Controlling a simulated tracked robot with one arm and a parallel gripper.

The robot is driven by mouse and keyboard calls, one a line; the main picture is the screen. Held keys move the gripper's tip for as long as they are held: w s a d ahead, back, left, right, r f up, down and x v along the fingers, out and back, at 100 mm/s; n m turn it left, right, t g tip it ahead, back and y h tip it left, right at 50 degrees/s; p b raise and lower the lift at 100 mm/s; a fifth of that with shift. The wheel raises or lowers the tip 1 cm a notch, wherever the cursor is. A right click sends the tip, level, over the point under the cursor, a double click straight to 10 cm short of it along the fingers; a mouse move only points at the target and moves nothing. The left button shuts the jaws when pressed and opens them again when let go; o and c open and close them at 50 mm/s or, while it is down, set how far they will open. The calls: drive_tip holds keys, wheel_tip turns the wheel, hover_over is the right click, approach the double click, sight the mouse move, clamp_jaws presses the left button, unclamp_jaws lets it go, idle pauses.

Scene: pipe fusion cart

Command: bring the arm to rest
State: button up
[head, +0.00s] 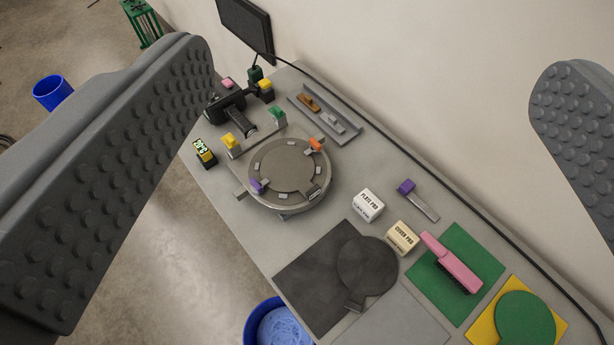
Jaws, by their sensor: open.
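My gripper (375,165) is open and empty. Its two grey studded fingers stand wide apart at the left and right of the head view, high above the cart top (225,190). Nothing lies between the fingers except the view down onto the cart. The left finger hides part of the floor and the cart's left surroundings.
Below are a round clamp fixture (288,170), a black tool (232,108), a grey tray (325,115), white and cream boxes (368,204), a pink brush (452,265) and dark, green and yellow mats. A monitor (246,25) and wall stand behind. Blue bins (53,92) stand on the floor.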

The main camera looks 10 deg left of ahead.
wheel_tip(320, 180, down, 6)
drive_tip(key=b, duration=0.5)
drive_tip(key=shift+r, duration=0.25)
idle(0.6)
